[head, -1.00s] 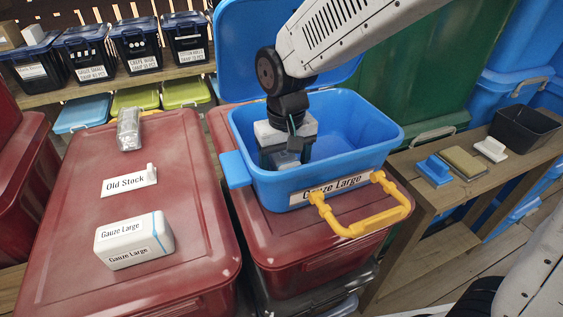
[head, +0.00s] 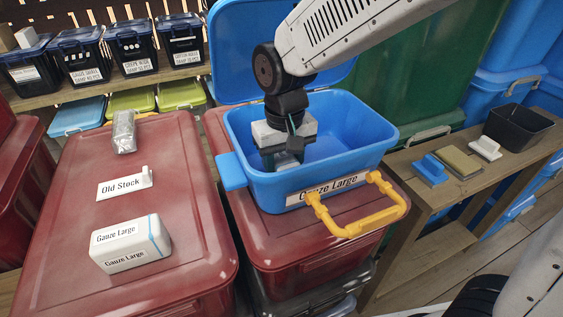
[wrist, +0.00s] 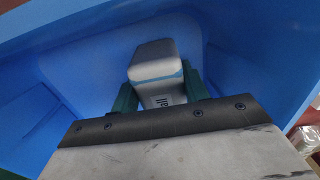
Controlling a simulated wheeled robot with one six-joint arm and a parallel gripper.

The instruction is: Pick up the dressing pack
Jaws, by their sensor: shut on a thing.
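The dressing pack is a white block with a blue stripe and a partly hidden printed label (wrist: 152,62) in the wrist view. My gripper (wrist: 160,92) has a dark green finger on each side of the pack and is shut on it. In the head view my gripper (head: 286,160) reaches down inside the open blue bin (head: 335,188), labelled "Gauze Large". There the pack is mostly hidden by the gripper. Another white pack (head: 128,245), labelled "Gauze Large", lies on the red lid at left.
The blue bin's walls surround my gripper, and its lid (head: 235,50) stands open behind. A yellow handle (head: 350,228) sticks out in front. An "Old Stock" sign (head: 125,186) and a grey wrapped item (head: 124,132) sit on the red lid (head: 85,270).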

